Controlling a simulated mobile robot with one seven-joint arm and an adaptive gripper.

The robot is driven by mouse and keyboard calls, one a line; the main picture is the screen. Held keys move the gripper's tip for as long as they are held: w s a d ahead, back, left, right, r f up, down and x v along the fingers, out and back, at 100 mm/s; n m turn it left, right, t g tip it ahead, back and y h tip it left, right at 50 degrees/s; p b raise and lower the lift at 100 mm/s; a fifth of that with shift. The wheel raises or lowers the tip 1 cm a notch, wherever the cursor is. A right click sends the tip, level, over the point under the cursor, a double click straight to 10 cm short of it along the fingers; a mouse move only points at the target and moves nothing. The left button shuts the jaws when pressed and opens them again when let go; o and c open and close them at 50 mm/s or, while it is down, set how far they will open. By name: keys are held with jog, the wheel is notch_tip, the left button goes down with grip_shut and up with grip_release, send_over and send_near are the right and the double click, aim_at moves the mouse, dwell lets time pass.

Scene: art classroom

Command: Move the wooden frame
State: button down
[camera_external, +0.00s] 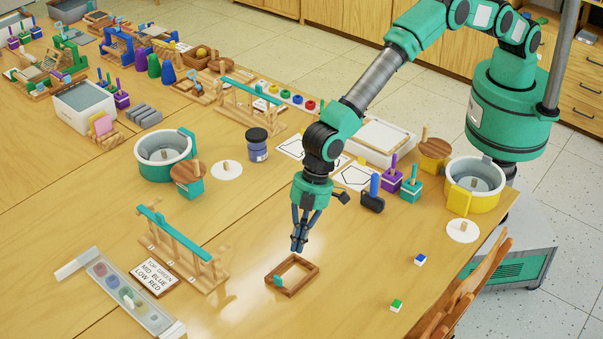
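The wooden frame (311,284) is a small brown rectangle lying flat on the table, with a small teal piece (278,281) at its left side. My gripper (298,246) points down just above the frame's far edge. Its dark fingers look close together. I cannot tell whether they are fully shut or whether they touch the frame. Nothing shows held between them.
A wooden rack with a teal bar (175,236) and a lettered sign (155,277) stand to the left. A blue-topped block (419,260) and a green-topped block (396,306) lie to the right. A chair (470,285) is at the table edge. Table around the frame is bare.

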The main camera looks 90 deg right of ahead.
aim_at(289, 281)
jog(key=shift+b+x, duration=0.65)
jog(key=shift+x, duration=3.65)
jog(key=shift+s+d, duration=1.4)
jog(key=shift+s+d, duration=0.1)
jog(key=shift+s+d+r, duration=0.1)
jog(key=shift+s+d, duration=0.05)
jog(key=s+d, duration=1.4)
jog(key=shift+b, duration=0.35)
jog(key=shift+w+a, duration=0.15)
